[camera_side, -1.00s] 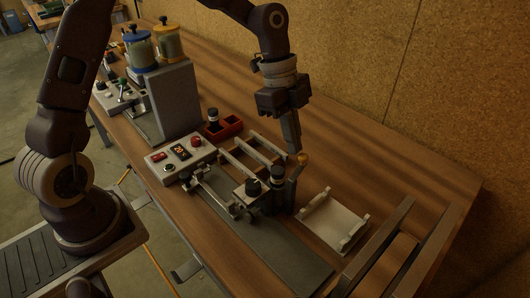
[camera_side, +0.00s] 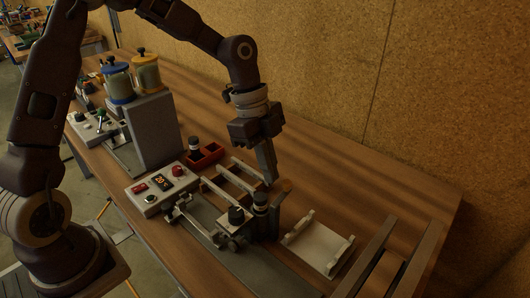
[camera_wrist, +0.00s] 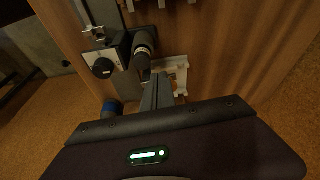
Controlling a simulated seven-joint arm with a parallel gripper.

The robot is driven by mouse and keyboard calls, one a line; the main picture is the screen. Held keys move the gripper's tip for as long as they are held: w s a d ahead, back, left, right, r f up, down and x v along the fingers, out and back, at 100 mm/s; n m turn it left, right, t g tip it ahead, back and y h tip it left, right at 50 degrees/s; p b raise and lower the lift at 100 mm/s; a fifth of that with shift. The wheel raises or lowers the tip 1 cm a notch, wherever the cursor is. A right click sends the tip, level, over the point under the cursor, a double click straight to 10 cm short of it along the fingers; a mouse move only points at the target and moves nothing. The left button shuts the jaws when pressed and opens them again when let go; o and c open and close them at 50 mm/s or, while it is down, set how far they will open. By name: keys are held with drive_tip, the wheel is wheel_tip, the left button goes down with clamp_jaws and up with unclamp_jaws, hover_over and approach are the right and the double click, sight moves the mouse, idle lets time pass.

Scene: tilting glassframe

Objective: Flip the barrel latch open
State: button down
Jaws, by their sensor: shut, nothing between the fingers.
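The latch assembly stands near the front edge of the bench. Its dark upright barrel (camera_side: 261,202) has a lighter band. My gripper (camera_side: 270,181) is shut and empty, pointing down just above the barrel and left of the knob. I cannot tell whether it touches either. In the wrist view the shut fingers (camera_wrist: 158,92) reach toward the dark barrel (camera_wrist: 145,45). The lever is not clearly visible there.
A black knob on a bracket (camera_side: 236,215) stands left of the barrel. A white cradle (camera_side: 319,243) lies to the right, with metal rails (camera_side: 391,258) beyond. A control box (camera_side: 162,187), a red tray (camera_side: 206,156) and a light frame (camera_side: 232,180) lie behind. Bench space at the right back is clear.

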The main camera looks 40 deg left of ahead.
drive_tip(key=a+v, duration=0.2)
drive_tip(key=v, duration=0.9)
drive_tip(key=shift+w+a+f, duration=0.15)
drive_tip(key=shift+w+a, duration=0.05)
drive_tip(key=shift+a, duration=0.2)
